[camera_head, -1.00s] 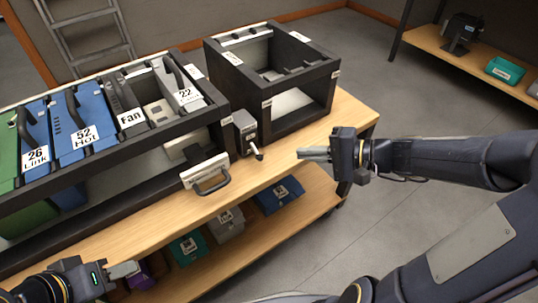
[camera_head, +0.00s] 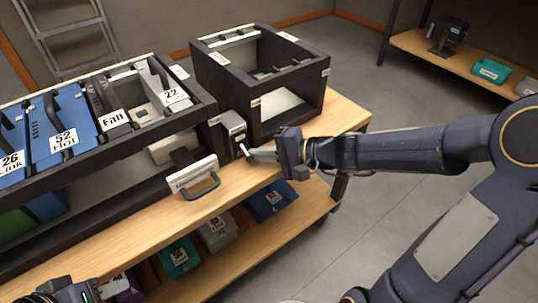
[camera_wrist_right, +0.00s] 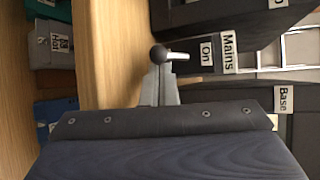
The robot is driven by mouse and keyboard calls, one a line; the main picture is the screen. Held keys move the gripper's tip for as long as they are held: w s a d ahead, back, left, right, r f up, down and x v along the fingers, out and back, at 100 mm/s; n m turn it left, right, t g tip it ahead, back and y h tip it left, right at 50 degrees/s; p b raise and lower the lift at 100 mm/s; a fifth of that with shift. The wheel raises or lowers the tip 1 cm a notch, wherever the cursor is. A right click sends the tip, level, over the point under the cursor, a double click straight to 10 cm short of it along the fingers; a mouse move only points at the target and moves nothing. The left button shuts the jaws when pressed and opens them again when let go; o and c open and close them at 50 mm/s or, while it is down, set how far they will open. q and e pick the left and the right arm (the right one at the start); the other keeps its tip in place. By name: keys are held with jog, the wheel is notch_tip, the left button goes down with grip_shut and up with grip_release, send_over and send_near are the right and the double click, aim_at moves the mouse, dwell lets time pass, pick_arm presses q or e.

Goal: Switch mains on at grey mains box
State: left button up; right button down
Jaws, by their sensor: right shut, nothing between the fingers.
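The grey mains box (camera_head: 233,128) stands on the bench between the two black frames. Its lever (camera_head: 245,151) sticks out from the front. In the right wrist view the lever's dark ball knob (camera_wrist_right: 158,53) lies just beyond the fingertips, with labels reading "Mains" (camera_wrist_right: 228,50) and "On" (camera_wrist_right: 207,53) beside it. My right gripper (camera_head: 252,154) is shut and empty, its tips at the lever's end; whether they touch cannot be told. My left gripper (camera_head: 108,289) is at the bottom left, partly cut off, and its fingers are unclear.
A black rack (camera_head: 110,143) with blue and grey modules stands left of the box, a white handled module (camera_head: 192,177) at its front. An empty black frame (camera_head: 322,92) stands right. Coloured boxes, including a blue one (camera_head: 270,200), lie on the lower shelf. Open floor lies right.

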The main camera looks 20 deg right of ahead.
jog(key=shift+r, duration=0.1)
jog(key=shift+r+p, duration=0.25)
jog(key=shift+p, duration=0.6)
jog(key=shift+g+p, duration=0.4)
jog(key=shift+p, duration=0.3)
jog(key=r+g+h+p, duration=0.1)
jog(key=p, duration=0.5)
jog(key=r+m+g+h+p, duration=0.1)
jog(key=p, duration=0.4)
jog(key=shift+s+r+m+g+p, duration=0.2)
jog(key=shift+r+m+g+p, duration=0.1)
jog(key=shift+r+p, duration=0.05)
jog(key=g+h+p, duration=0.1)
jog(key=p, duration=0.4)
jog(key=m+g+p, duration=0.1)
jog(key=g+p, duration=0.1)
jog(key=p, duration=0.3)
jog(key=shift+w+r+h, duration=0.1)
jog(key=shift+r+h, duration=0.2)
jog(key=shift+h, duration=0.1)
jog(key=shift+w+f+p, duration=0.1)
jog(key=shift+p, duration=0.5)
